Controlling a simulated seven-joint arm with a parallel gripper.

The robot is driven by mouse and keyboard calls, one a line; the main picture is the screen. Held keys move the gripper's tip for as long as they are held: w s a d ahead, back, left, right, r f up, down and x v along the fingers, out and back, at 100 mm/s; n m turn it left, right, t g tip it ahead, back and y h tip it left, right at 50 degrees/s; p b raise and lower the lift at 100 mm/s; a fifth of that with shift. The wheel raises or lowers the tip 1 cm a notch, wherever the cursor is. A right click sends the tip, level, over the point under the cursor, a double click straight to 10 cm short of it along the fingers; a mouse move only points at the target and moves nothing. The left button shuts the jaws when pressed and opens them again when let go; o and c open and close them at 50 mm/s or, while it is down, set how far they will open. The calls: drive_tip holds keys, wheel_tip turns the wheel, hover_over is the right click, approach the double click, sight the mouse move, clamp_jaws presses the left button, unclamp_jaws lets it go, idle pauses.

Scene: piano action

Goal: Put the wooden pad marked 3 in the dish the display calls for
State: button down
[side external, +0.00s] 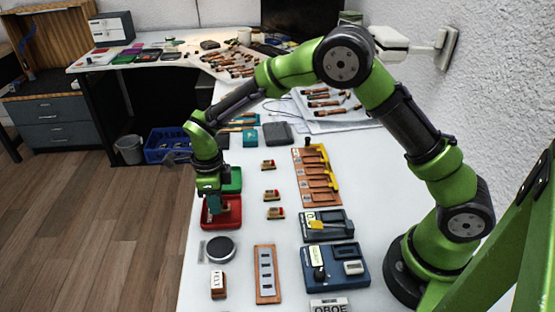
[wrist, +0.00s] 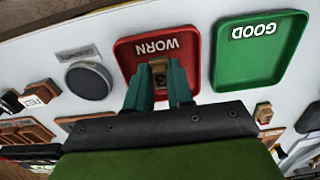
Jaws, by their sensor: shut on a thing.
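My gripper (wrist: 158,85) is shut on a small wooden pad marked 3 (wrist: 158,68), seen between the fingertips in the wrist view. The pad is over the red dish labelled WORN (wrist: 128,52); I cannot tell whether it touches the dish floor. The green dish labelled GOOD (wrist: 262,60) lies beside it and looks empty. In the side external view my gripper (side external: 214,208) points down into the red dish (side external: 234,212), hiding the pad, with the green dish (side external: 234,180) just behind. I cannot make out a readable display.
A round dark disc (side external: 221,249) and a FELT block (side external: 218,284) lie nearer the camera. Several small wooden pieces (side external: 271,195) stand right of the dishes, then an orange rack (side external: 315,178). A blue device (side external: 335,268) sits at the front. White table shows between them.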

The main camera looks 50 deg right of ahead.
drive_tip(key=shift+f, duration=0.45)
drive_tip(key=shift+f, duration=0.15)
drive_tip(key=c, duration=1)
unclamp_jaws()
